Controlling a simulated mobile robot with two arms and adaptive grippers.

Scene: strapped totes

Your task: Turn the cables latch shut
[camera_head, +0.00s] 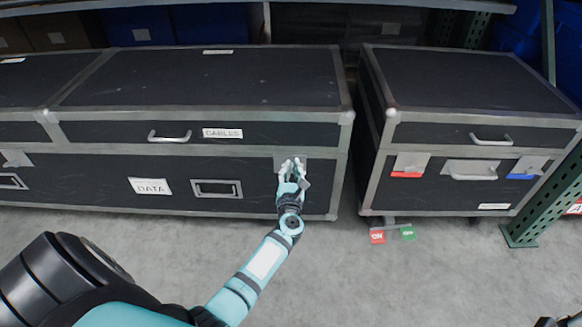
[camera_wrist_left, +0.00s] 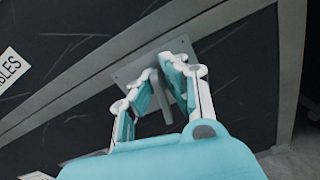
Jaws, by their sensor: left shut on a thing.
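The CABLES label (camera_head: 222,133) is on the lid front of the long dark case (camera_head: 200,120), and it shows partly at the left edge of the left wrist view (camera_wrist_left: 9,68). The cables latch (camera_head: 279,159) is a grey plate at the right of the case front. In the wrist view its lever (camera_wrist_left: 181,92) stands out from the plate between the fingers. My left gripper (camera_head: 291,165) is shut on the lever; the fingers hide part of it. It shows large in the wrist view (camera_wrist_left: 162,82). My right gripper is not in view.
A DATA label (camera_head: 151,187) and a recessed handle (camera_head: 216,189) are left of the latch. A second dark case (camera_head: 460,140) stands to the right across a narrow gap.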

